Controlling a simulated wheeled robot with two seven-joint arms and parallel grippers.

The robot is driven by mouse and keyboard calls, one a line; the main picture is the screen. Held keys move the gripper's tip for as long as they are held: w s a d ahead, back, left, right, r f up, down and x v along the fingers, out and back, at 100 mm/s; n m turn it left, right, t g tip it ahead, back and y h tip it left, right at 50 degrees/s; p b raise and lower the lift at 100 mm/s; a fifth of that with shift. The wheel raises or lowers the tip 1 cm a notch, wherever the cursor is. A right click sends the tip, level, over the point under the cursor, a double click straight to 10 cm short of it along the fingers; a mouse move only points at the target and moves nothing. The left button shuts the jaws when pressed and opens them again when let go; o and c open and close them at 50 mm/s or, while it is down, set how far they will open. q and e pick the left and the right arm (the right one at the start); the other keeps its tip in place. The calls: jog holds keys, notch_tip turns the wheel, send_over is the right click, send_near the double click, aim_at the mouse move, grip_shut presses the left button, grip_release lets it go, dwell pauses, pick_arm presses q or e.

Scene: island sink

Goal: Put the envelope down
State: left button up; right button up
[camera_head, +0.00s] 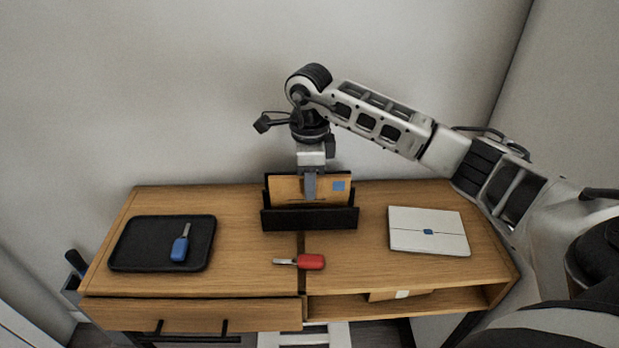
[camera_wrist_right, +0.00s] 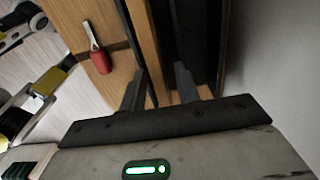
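A brown envelope (camera_head: 336,188) with a blue stamp stands upright in a black letter holder (camera_head: 310,219) at the back middle of the desk. My right gripper (camera_head: 310,186) points down at the holder, one finger in front of the envelope's face and hiding part of it. In the right wrist view, its two fingers (camera_wrist_right: 160,78) are apart, with brown and dark upright strips beyond and between them. I cannot tell whether a finger touches the envelope. The envelope's lower part is hidden by the holder's front wall. My left gripper is not in view.
A white envelope (camera_head: 428,231) with a blue seal lies at right. Bare desk surrounds them; a wall stands behind.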

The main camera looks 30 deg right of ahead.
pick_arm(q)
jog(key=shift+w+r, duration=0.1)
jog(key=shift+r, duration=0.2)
pick_arm(e)
jog(key=shift+r, duration=0.55)
notch_tip(320, 180, up, 11)
jog(key=shift+r, duration=0.15)
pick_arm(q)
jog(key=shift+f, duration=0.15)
